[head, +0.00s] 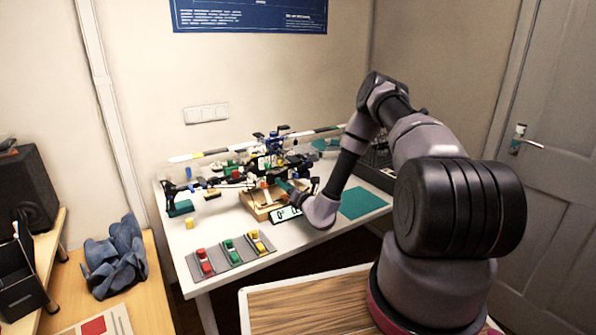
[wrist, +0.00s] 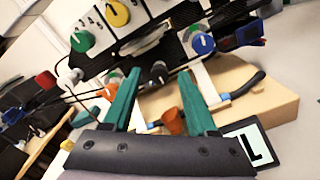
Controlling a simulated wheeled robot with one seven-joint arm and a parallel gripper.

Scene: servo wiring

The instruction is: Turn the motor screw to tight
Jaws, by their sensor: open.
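My gripper (wrist: 157,76) is open, with its two teal fingers apart and pointing at a cluttered device. A small dark knob-like part (wrist: 157,73) shows between the fingertips; I cannot tell whether it is the motor screw or whether a finger touches it. A wooden block (wrist: 262,100) lies under this area. In the head view my gripper (head: 284,186) is over the wooden block (head: 254,212) at the device's front. A small display (head: 285,214) stands there; in the wrist view the display (wrist: 257,146) shows an L-like mark.
Green (wrist: 82,41), yellow (wrist: 117,13) and blue-white (wrist: 202,43) knobs sit on panels beyond the fingers. Thin cables run at left. A grey tray (head: 213,272) with red, green and yellow pieces lies at the table front. A green mat (head: 362,203) lies clear at right.

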